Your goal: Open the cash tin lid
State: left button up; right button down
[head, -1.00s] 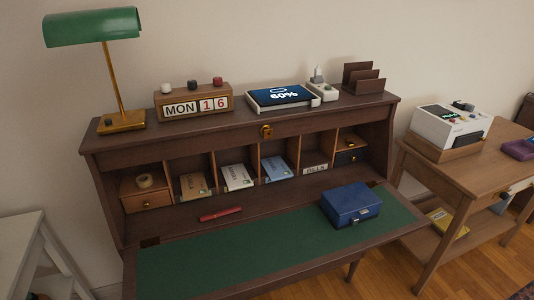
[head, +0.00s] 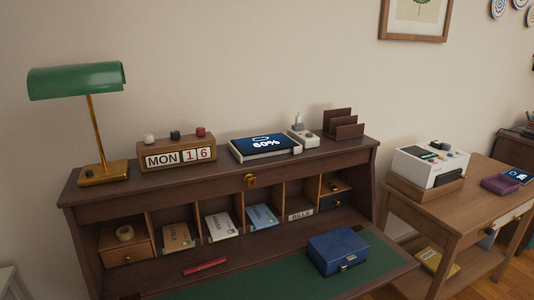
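The blue cash tin (head: 338,251) sits on the right part of the desk's green writing surface (head: 285,280). Its lid is shut, and a small light-coloured latch (head: 348,261) shows on its front side. Neither of my grippers is in the head view.
The writing desk (head: 225,181) has pigeonholes with booklets behind the tin. A red pen-like item (head: 205,267) lies left of it. A green lamp (head: 77,80), calendar (head: 178,156) and tablet (head: 265,146) stand on top. A side table (head: 430,205) with a white machine (head: 430,164) is at right.

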aim_at(335, 246)
jog(key=k+l, duration=0.2)
jog(key=l, duration=0.2)
jog(key=k+l, duration=0.25)
jog(key=l, duration=0.15)
jog(key=k+l, duration=0.2)
jog(key=l, duration=0.2)
jog(key=z, duration=1.55)
